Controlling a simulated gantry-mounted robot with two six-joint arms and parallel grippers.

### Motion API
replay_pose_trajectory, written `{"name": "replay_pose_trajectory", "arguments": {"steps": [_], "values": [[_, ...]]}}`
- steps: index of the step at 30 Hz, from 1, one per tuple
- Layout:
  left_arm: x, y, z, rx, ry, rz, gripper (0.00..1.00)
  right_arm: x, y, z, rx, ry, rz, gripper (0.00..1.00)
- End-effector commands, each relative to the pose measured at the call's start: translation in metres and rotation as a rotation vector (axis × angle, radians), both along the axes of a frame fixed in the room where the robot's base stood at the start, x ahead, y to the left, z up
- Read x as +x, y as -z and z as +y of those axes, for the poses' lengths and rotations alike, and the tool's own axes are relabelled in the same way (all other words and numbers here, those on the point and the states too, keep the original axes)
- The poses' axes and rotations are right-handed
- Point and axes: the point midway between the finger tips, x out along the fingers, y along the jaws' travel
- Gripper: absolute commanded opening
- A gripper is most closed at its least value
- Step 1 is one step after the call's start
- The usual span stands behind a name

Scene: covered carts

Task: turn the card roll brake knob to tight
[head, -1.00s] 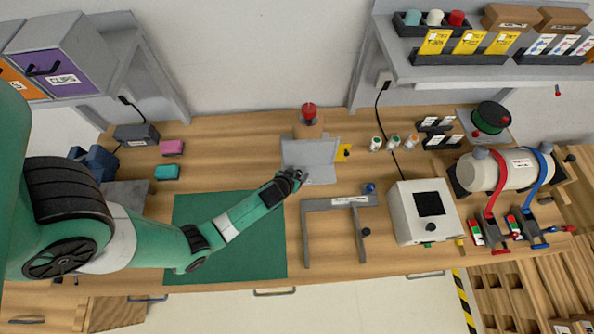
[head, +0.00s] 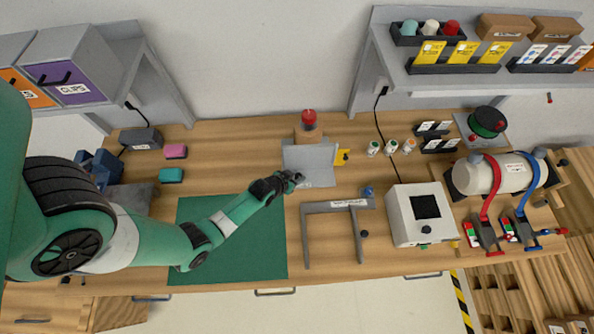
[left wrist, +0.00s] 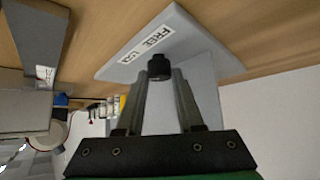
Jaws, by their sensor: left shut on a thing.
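My left gripper (head: 294,179) is at the left front edge of a light grey angled stand (head: 312,158) near the middle of the bench. In the left wrist view its two fingers (left wrist: 159,75) are shut on a small black knob (left wrist: 159,65). The knob sits by a grey plate with a white label (left wrist: 146,44) reading "FREE" and a second, unclear word. In the head view the gripper hides the knob. Which way the knob is turned cannot be told. My right gripper is not in view.
A grey frame (head: 308,240) stands right of the green mat (head: 250,250). A red-topped thing (head: 309,118) is behind the stand. A white box (head: 405,217) and a strapped roll (head: 508,176) stand to the right. The green mat is clear under my left arm.

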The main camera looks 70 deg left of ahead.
Motion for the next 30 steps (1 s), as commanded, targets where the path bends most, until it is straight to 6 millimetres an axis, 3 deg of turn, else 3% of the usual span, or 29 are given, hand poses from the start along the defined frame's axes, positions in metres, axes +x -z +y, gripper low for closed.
{"name": "replay_pose_trajectory", "arguments": {"steps": [12, 22, 23, 27, 30], "values": [[-0.0029, 0.0018, 0.0028, 0.002, 0.185, -0.002, 0.0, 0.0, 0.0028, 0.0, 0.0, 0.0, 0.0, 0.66], [-0.0021, 0.0004, 0.0022, 0.005, 0.195, -0.003, 0.0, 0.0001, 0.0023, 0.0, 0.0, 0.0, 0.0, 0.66], [-0.0021, 0.0003, 0.0022, 0.005, 0.195, -0.003, 0.41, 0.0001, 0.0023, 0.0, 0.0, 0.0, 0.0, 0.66], [-0.0018, 0.0, 0.0023, 0.005, 0.194, -0.004, 0.66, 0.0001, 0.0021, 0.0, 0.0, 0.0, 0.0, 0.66], [-0.0017, -0.0003, 0.0025, 0.006, 0.194, -0.004, 0.66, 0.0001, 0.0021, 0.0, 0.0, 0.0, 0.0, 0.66]]}}
